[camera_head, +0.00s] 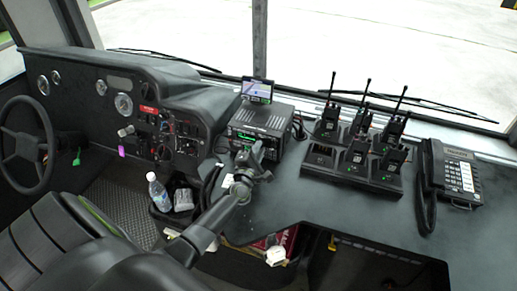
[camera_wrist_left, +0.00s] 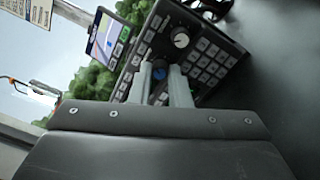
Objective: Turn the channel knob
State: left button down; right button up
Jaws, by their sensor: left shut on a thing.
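The black radio unit (camera_head: 262,119) stands on the dashboard with a green-lit display, and its keypad face shows in the left wrist view (camera_wrist_left: 205,62). My left gripper (camera_head: 252,152) is in front of the radio and hides part of its face. In the left wrist view, my left gripper's two pale fingers (camera_wrist_left: 160,76) are shut on a small dark knob with a blue face (camera_wrist_left: 159,73), apparently the channel knob; no label is readable. A larger silver knob (camera_wrist_left: 181,40) sits beside it, untouched. My right gripper is not in view.
A small screen (camera_head: 257,89) stands on the radio. Several handheld radios (camera_head: 358,150) sit in a charger to the right, beside a desk phone (camera_head: 455,178). A water bottle (camera_head: 158,192) stands lower left. The steering wheel (camera_head: 27,146) is at far left.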

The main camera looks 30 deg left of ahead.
pick_arm(q)
jog(key=m+p, duration=0.1)
jog(key=m, duration=0.4)
jog(key=shift+m+p, duration=0.3)
jog(key=shift+m, duration=0.1)
jog(key=m+p, duration=0.1)
jog(key=m, duration=0.4)
jog(key=shift+f+m+p, duration=0.1)
jog(key=shift+m+p, duration=0.3)
jog(key=c, duration=1.6)
grip_release()
jog(key=shift+s, duration=0.15)
